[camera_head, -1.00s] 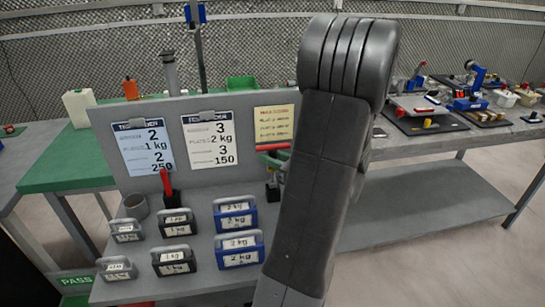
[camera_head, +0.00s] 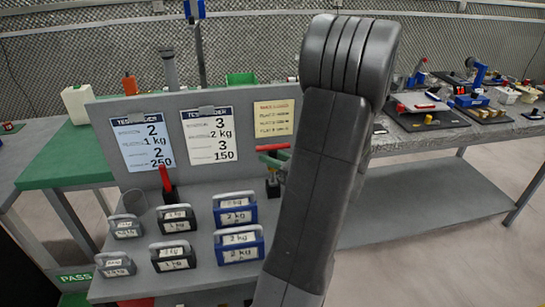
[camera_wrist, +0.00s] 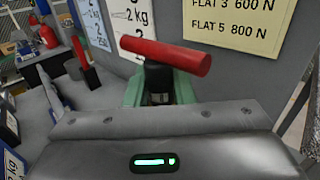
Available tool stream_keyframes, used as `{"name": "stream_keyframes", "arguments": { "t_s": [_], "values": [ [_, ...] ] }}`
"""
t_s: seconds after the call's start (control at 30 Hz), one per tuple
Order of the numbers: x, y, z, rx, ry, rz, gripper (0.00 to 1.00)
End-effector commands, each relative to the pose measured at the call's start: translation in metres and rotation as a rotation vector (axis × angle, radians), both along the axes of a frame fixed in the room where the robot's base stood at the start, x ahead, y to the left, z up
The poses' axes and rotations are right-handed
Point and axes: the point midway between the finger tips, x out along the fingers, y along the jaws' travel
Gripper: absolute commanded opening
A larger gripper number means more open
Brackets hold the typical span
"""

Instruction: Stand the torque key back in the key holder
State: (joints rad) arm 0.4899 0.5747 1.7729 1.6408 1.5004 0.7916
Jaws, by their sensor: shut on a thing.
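The torque key shows as a thick red crossbar handle (camera_wrist: 165,54) with a dark stem below it in the wrist view. My gripper (camera_wrist: 160,86) has green fingers and is shut on the key just under the crossbar. In the head view the red crossbar (camera_head: 272,148) and my green fingers (camera_head: 270,160) show beside my dark arm, in front of the grey back board. A small black block with a bit of red (camera_head: 273,188) stands below them and may be the key holder. Whether the key's lower end is in it is hidden.
Several handled weights, grey, black (camera_head: 174,218) and blue (camera_head: 236,208), stand on the grey bench left of my arm. A red upright handle (camera_head: 166,180) stands behind them. Cards hang on the back board (camera_head: 175,108). Another bench with fixtures (camera_head: 435,115) lies right.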

Motion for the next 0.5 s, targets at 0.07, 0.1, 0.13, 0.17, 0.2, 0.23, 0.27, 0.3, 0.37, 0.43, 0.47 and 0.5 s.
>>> {"name": "stream_keyframes", "arguments": {
  "t_s": [0.07,0.1,0.13,0.17,0.2,0.23,0.27,0.3,0.37,0.43,0.47,0.5],
  "values": [
    [0.000,0.000,-0.003,0.001,-0.001,0.000,0.00],
    [0.000,0.000,-0.004,0.001,-0.001,0.000,0.00],
    [0.000,0.000,-0.004,0.001,-0.001,0.000,0.00],
    [0.000,0.000,-0.005,0.001,-0.001,0.000,0.00],
    [0.000,0.000,-0.006,0.001,-0.001,0.000,0.00],
    [0.000,0.000,-0.007,0.001,-0.001,0.000,0.00],
    [0.000,0.000,-0.008,0.001,-0.001,0.000,0.00],
    [0.000,0.000,-0.009,0.001,-0.001,0.000,0.00],
    [0.000,0.000,-0.010,0.000,-0.001,0.000,0.00],
    [0.000,0.000,-0.012,0.000,-0.001,0.000,0.00],
    [0.000,0.000,-0.013,0.000,-0.001,0.000,0.00],
    [0.000,0.000,-0.014,0.000,-0.001,0.000,0.00]
  ]
}}
